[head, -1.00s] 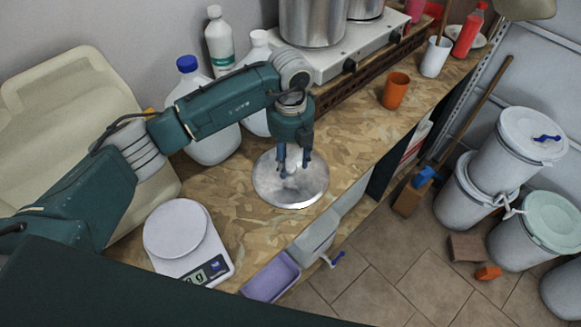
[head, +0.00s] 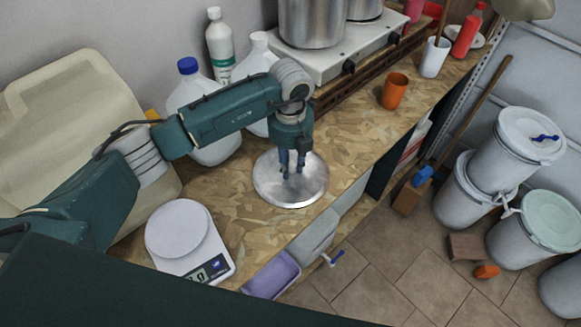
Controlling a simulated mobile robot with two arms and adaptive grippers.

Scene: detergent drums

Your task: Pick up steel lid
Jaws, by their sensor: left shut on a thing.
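The round steel lid (head: 268,186) lies on the wood-chip board worktop, near its front edge. My left gripper (head: 292,175) reaches down over the middle of the lid from above. Its fingers are shut on the lid at its centre, where they hide most of what they grip. The lid looks flat, and I cannot make out a gap under it. My right gripper is not in view.
A white scale (head: 180,230) stands at the left of the worktop (head: 350,135). White bottles (head: 220,45) and a hotplate (head: 340,55) with steel pots (head: 312,22) are behind. An orange cup (head: 394,91) stands to the right. Lidded drums (head: 515,145) stand on the floor.

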